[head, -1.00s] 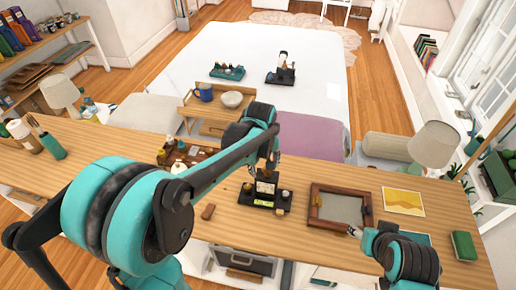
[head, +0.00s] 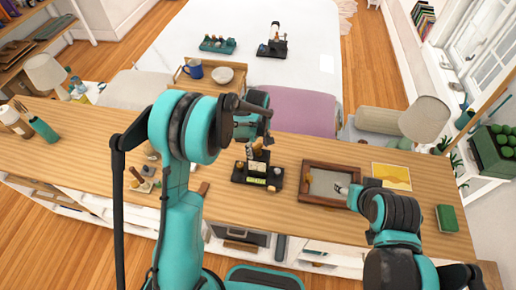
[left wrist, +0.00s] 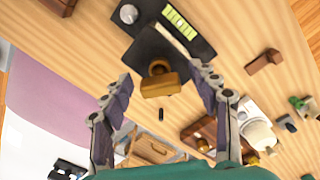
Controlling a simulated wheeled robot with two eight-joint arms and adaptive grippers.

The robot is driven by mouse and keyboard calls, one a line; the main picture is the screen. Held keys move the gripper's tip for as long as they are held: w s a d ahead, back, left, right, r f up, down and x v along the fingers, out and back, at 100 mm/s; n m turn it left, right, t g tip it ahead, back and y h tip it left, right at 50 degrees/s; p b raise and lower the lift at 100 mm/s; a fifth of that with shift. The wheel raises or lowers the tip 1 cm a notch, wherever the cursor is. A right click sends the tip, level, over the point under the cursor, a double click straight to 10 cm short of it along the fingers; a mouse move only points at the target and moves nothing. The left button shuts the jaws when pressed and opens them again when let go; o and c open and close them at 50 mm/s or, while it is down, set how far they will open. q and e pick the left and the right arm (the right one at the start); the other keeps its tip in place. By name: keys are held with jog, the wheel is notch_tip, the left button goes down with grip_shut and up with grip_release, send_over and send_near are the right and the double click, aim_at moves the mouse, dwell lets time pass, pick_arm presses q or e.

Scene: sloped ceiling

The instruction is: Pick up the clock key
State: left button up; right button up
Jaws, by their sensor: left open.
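A brass-coloured piece (left wrist: 159,83), which looks like the clock key, stands on a black stand (left wrist: 150,48) in the left wrist view. In the head view the black stand (head: 238,177) is on the wooden counter, and the brass piece is hard to make out. My left gripper (left wrist: 161,76) is open, with one finger on each side of the brass piece; contact does not show. In the head view the left gripper (head: 260,143) is above the stand's far side, partly hidden by its own arm.
The framed tray (head: 306,183) lies right of the stand. A small brown block (head: 203,189) lies to its left, and it also shows in the left wrist view (left wrist: 263,62). A yellow picture (head: 391,176) and green book (head: 447,218) lie farther right. Bare counter (head: 90,150) shows at left.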

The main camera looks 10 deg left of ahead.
pick_arm(q)
jog(key=c, duration=1.2)
